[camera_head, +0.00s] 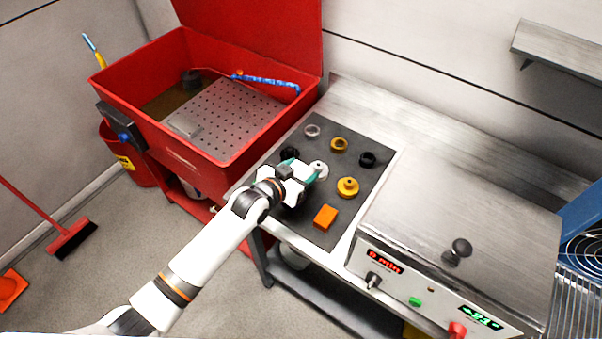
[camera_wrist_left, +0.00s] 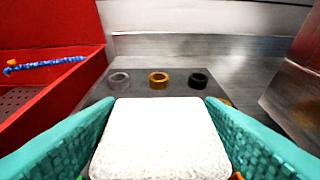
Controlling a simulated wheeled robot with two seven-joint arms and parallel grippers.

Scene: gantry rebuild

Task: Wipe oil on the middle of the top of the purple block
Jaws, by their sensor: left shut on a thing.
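My left gripper (camera_head: 303,169) is over the dark mat, its teal fingers closed on a white pad (camera_wrist_left: 160,140). In the left wrist view the pad fills the space between the fingers of the left gripper (camera_wrist_left: 160,108). In the head view a whitish piece (camera_head: 319,169) shows at the fingertips; I cannot tell whether it is the pad or a separate part. An orange block (camera_head: 325,217) lies on the mat in front of the gripper. I see no purple block and no oil; the hand and pad hide some of the mat. My right gripper is not in view.
The dark mat (camera_head: 318,233) also holds a grey ring (camera_head: 312,130), a gold ring (camera_head: 339,145), black rings (camera_head: 368,159) and a gold flanged part (camera_head: 347,187). A red wash basin (camera_head: 240,158) stands left; a steel lidded machine (camera_head: 460,205) stands right.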

